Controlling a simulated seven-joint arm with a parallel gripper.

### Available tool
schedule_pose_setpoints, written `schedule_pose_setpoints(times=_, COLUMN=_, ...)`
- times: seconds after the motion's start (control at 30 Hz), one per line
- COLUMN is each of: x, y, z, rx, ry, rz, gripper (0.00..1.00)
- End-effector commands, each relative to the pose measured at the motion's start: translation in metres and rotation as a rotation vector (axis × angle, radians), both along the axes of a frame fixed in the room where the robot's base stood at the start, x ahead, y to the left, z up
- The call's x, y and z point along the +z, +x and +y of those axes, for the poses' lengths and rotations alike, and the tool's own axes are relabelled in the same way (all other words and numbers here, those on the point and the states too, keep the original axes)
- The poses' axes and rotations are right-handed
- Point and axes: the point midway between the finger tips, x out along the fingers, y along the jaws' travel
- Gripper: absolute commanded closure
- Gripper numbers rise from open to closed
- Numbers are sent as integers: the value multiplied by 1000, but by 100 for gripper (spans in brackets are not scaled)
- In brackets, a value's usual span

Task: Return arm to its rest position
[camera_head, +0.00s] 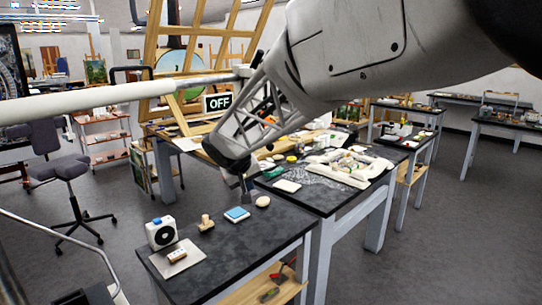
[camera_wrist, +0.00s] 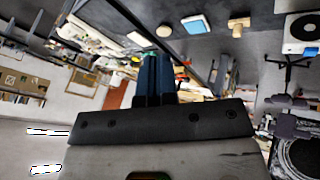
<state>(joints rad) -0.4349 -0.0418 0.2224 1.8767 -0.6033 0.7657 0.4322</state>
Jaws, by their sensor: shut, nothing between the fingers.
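My gripper (camera_head: 246,196) hangs from my raised arm above the near dark bench (camera_head: 225,262), with its fingers pointing down in the head view. The fingers look closed together and hold nothing. In the wrist view the dark fingers (camera_wrist: 155,75) stand side by side in the middle. I cannot tell exactly how high the tips are above the bench.
A white device with a black disc (camera_head: 160,233), a wooden stamp-like piece (camera_head: 206,223) and a metal plate (camera_head: 186,262) stand on the near bench. A cluttered bench (camera_head: 318,196) adjoins it behind. A wooden easel frame (camera_head: 153,45) rises behind my arm. A chair (camera_head: 62,166) stands left.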

Motion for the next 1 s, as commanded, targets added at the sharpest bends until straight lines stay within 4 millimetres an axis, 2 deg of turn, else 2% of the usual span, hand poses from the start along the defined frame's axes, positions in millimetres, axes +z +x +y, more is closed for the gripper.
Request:
schedule_pose_setpoints(times=0.03, x=4, y=-11, z=-17, rx=-17, ry=7, rz=7, gripper=100)
schedule_pose_setpoints(times=0.2, x=11, y=-50, z=-64, rx=-67, ry=33, rz=44, gripper=100)
schedule_pose_setpoints(times=0.5, x=15, y=-127, z=-135, rx=-147, ry=87, rz=105, gripper=100)
schedule_pose_setpoints(times=0.8, x=7, y=-209, z=-189, rx=-219, ry=152, rz=160, gripper=100)
schedule_pose_setpoints(times=1.0, x=-3, y=-265, z=-216, rx=-262, ry=202, rz=191, gripper=100)
